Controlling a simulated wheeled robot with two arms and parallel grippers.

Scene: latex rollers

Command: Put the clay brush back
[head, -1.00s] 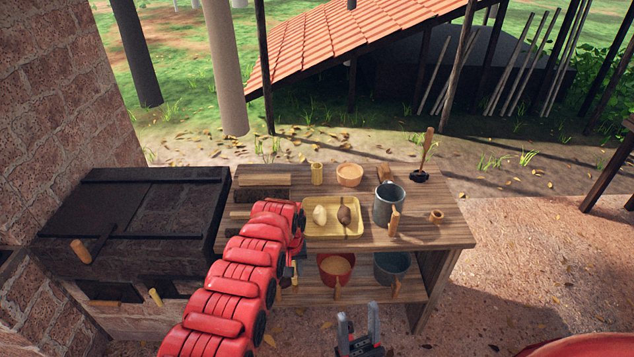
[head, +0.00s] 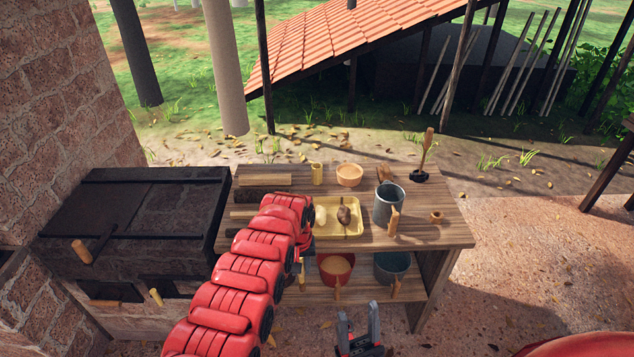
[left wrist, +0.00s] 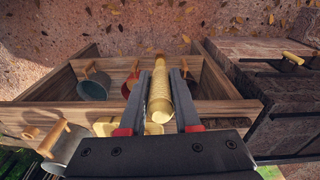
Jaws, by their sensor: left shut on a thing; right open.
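My left gripper is shut on a yellow, ribbed, rod-like thing, which I take to be the clay brush (left wrist: 160,95). The left wrist view shows it lengthwise between the two dark fingers of my left gripper (left wrist: 161,74). In the head view my red left arm reaches to the table's front edge, and a small yellow piece of the brush (head: 301,277) shows below its end. The arm hides most of the left gripper there. My right gripper (head: 358,315) is open and empty, low in front of the table.
A dark stove (head: 135,215) adjoins at left.

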